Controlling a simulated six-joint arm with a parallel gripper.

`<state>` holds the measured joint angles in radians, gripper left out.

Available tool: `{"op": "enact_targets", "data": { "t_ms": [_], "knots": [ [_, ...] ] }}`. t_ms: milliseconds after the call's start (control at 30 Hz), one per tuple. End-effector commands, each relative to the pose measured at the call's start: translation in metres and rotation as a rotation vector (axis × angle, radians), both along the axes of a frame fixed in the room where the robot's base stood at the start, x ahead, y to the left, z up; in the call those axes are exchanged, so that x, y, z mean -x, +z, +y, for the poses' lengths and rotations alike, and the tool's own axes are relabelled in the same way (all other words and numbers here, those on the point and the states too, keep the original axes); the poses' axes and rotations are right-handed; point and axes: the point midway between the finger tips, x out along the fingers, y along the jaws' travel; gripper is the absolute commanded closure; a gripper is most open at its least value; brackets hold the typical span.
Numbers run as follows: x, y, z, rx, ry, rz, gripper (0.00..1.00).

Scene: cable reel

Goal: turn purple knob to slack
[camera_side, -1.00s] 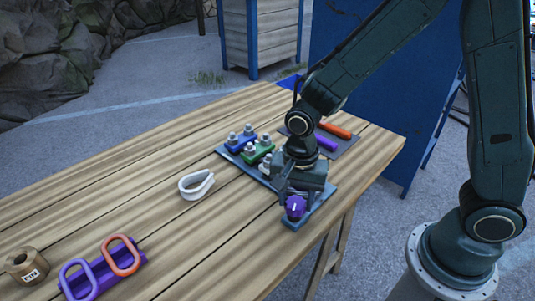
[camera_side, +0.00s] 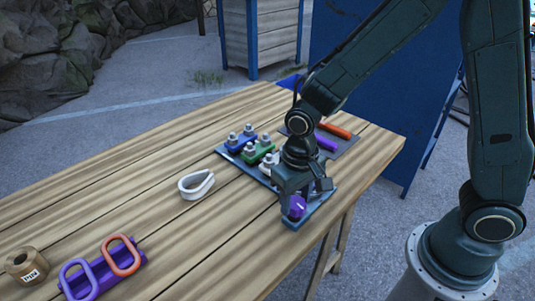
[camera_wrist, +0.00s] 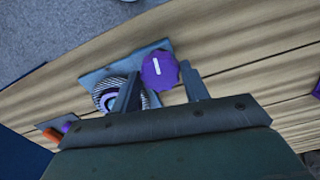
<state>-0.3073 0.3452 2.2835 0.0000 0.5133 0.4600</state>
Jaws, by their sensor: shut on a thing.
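The purple knob (camera_side: 297,207) with a white pointer mark sits at the near end of the grey-blue base plate (camera_side: 290,224) on the table. It also shows in the wrist view (camera_wrist: 160,71), with its white mark tilted slightly from upright. My gripper (camera_side: 299,194) points down over the knob. In the wrist view its two fingers (camera_wrist: 162,84) stand on either side of the knob, and it is shut on it. The knob's lower part is hidden.
Blue (camera_side: 240,143) and green (camera_side: 258,153) blocks with metal posts stand behind my gripper. A white loop (camera_side: 196,185), a brown roll (camera_side: 27,267) and a purple holder (camera_side: 105,274) lie to the left.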

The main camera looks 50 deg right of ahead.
Motion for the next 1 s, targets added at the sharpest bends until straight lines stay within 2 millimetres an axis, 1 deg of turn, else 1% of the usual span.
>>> {"op": "enact_targets", "data": {
  "t_ms": [1000],
  "knots": [
    [-0.0003, 0.0003, 0.0003, 0.000, 0.967, -0.001, 0.78]
  ]
}}
